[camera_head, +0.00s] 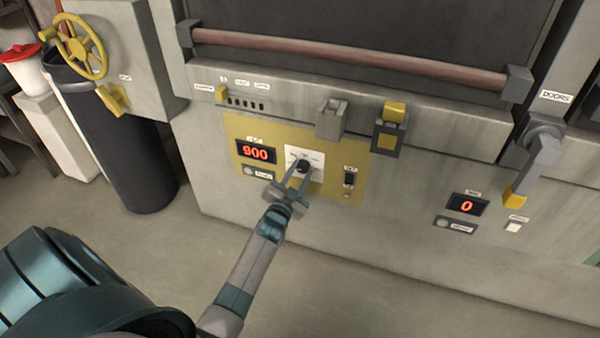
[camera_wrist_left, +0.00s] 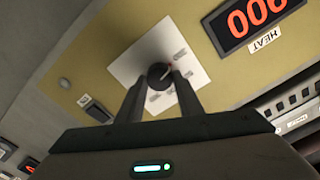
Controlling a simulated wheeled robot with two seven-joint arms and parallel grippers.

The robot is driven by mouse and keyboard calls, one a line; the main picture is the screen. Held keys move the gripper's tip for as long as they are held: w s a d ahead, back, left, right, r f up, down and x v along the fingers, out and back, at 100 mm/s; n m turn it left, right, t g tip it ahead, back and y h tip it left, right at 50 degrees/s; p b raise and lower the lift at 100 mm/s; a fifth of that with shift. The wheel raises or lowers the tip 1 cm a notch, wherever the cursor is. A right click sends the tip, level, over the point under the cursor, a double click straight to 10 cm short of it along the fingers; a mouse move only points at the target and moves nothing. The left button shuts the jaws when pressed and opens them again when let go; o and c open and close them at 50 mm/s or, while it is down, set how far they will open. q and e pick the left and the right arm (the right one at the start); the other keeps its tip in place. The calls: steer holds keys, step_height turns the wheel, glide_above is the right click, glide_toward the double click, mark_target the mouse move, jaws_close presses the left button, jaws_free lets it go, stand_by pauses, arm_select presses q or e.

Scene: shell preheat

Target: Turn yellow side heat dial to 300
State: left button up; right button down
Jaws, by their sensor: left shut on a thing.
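The yellow panel (camera_head: 235,132) is on the front of the grey machine. The black heat dial (camera_head: 304,166) sits on a white plate in its middle. The red display (camera_head: 256,153) beside it reads 900. My left gripper (camera_head: 299,177) reaches the dial from below, its fingers shut on it. In the left wrist view the dial (camera_wrist_left: 159,74) shows between the fingertips, with a small red mark on its upper right. The display (camera_wrist_left: 255,17) is partly cut off there. My right gripper is not in view.
A black switch (camera_head: 349,179) is right of the dial. Another display (camera_head: 467,206) reads 0 farther right. A long reddish bar (camera_head: 350,60) crosses the machine above. A dark bin (camera_head: 130,150) and a yellow handwheel (camera_head: 80,45) are at the left.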

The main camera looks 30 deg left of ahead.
arm_select(q)
steer(key=o, duration=1)
steer(key=shift+v, duration=0.8)
steer(key=v, duration=1.5)
steer(key=shift+s+f+b, duration=0.1)
steer(key=shift+s+b, duration=0.3)
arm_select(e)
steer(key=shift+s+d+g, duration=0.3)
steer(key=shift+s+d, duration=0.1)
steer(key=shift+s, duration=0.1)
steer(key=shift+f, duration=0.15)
